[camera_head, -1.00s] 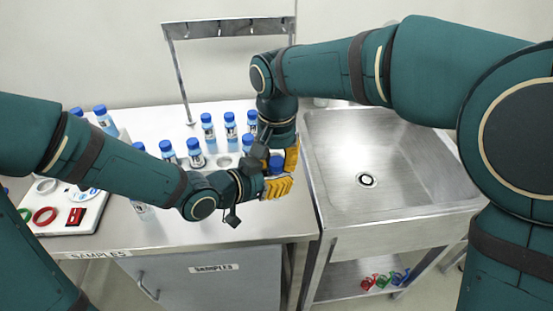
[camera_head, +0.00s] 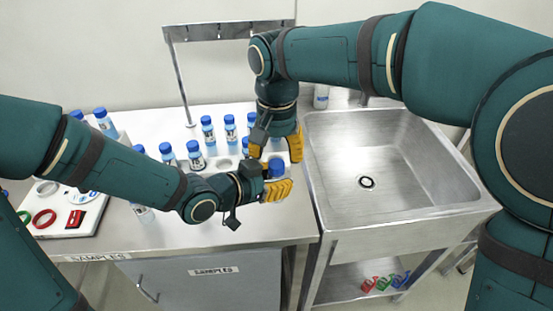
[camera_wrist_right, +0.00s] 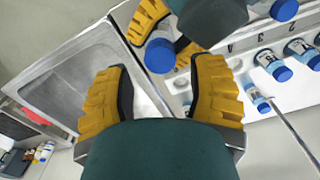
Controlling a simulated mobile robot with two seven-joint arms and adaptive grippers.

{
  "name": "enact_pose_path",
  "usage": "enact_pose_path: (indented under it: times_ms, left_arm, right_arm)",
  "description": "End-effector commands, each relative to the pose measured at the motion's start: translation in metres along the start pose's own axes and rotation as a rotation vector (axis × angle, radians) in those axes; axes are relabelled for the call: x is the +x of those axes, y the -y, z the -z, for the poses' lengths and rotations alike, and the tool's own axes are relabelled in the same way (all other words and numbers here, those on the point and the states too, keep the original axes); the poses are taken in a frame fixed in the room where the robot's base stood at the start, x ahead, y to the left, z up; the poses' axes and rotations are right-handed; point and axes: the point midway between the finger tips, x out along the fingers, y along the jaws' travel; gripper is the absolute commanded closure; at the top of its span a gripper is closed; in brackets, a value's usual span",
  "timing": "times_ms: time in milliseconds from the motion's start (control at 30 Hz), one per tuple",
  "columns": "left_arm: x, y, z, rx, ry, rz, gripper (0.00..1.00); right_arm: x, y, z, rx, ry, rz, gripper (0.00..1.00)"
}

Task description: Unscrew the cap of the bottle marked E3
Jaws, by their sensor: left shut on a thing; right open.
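A bottle with a blue cap (camera_head: 277,167) is held by my left gripper (camera_head: 275,188), whose yellow fingers are shut around its body. The cap is still on top. Its label is hidden, so I cannot read E3 on it. My right gripper (camera_head: 276,146) points down just above the cap, with its fingers spread open and nothing between them. In the right wrist view, the blue cap (camera_wrist_right: 160,56) shows beyond the open right fingers (camera_wrist_right: 160,92), apart from them, with the left gripper's yellow fingers beside it.
Several blue-capped bottles (camera_head: 195,155) stand in a rack at the left and behind the grippers. A metal stand (camera_head: 181,75) with a hooked rail rises at the back. A steel sink (camera_head: 400,160) lies right. A white tray (camera_head: 75,222) with a red ring is at left.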

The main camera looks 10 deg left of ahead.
Motion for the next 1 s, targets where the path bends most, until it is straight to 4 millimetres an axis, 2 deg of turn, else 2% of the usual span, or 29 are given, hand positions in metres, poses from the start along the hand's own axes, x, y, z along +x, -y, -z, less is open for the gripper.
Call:
enact_pose_path:
  times_ms: [133, 167, 400, 467, 567, 1000]
  left_arm:
    - [0.0, 0.0, 0.0, 0.0, 0.0, 0.0, 1.0]
    - [0.0, 0.0, 0.0, 0.0, 0.0, 0.0, 1.0]
    - [0.0, 0.0, 0.0, 0.0, 0.0, 0.0, 1.0]
    - [0.0, 0.0, 0.0, 0.0, 0.0, 0.0, 1.0]
    - [0.0, 0.0, 0.0, 0.0, 0.0, 0.0, 1.0]
    - [0.0, 0.0, 0.0, 0.0, 0.0, 0.0, 1.0]
  right_arm:
    - [-0.011, 0.0, 0.0, -0.001, 0.0, 0.0, 0.44]
    - [-0.011, 0.0, 0.0, 0.0, 0.0, 0.0, 0.38]
    - [-0.042, 0.0, 0.001, 0.105, -0.001, 0.002, 0.38]
    - [-0.045, 0.0, 0.0, 0.12, 0.0, 0.001, 0.38]
    - [-0.039, 0.0, 0.0, 0.125, 0.002, -0.002, 0.38]
    - [0.021, 0.0, 0.0, 0.123, 0.003, -0.002, 0.38]
